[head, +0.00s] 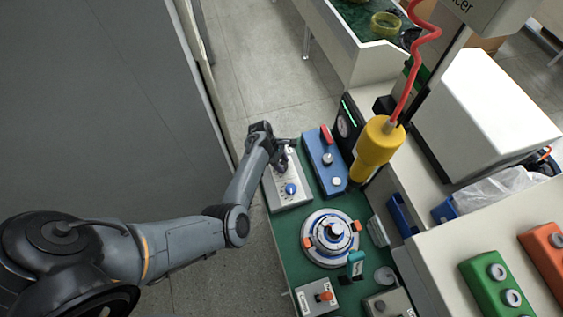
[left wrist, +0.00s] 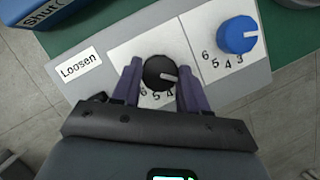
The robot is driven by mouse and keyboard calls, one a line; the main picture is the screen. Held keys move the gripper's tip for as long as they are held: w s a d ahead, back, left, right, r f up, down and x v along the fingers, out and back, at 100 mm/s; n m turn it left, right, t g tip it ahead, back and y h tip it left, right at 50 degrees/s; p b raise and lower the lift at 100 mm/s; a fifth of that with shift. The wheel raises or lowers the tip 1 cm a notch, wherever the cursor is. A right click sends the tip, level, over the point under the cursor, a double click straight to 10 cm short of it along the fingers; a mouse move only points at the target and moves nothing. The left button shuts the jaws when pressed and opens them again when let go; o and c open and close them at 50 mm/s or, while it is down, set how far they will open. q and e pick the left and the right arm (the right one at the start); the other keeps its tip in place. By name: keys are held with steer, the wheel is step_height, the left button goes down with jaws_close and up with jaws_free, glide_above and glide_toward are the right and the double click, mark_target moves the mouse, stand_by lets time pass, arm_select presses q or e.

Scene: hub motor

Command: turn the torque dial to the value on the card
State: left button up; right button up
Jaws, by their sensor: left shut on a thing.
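A pale grey control box (head: 291,203) stands at the left edge of the green bench. It carries a black dial (left wrist: 158,72) and a blue dial (left wrist: 238,35), each on a white plate with numbers. The blue dial also shows in the head view (head: 291,189). My left gripper (left wrist: 158,82) has its fingers on either side of the black dial and is shut on it. The black dial's white mark points right in the left wrist view; some numbers are hidden by the fingers. The blue dial's mark points right too. No value card is readable. My right gripper is not in view.
A blue box (head: 326,163) with a red lever stands close to the right of the control box. A round hub motor (head: 330,238) in a fixture sits in front. A yellow tool (head: 376,150) hangs on a red coiled cord. A "Loosen" label (left wrist: 81,66) is beside the black dial.

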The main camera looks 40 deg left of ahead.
arm_select(q)
steer(key=m+g, duration=0.1)
steer(key=m, duration=0.3)
steer(key=shift+w+a+m+g, duration=0.1)
steer(key=shift+w+m+g, duration=0.05)
steer(key=shift+m+g, duration=0.2)
steer(key=shift+w+m+g+b, duration=0.1)
steer(key=shift+m+g+b, duration=0.5)
steer(key=shift+m, duration=1.65)
steer(key=shift+g, duration=0.35)
steer(key=o, duration=1)
steer(key=shift+o, duration=0.2)
steer(key=p+v, duration=0.1)
steer(key=v, duration=0.9)
steer(key=shift+r, duration=0.4)
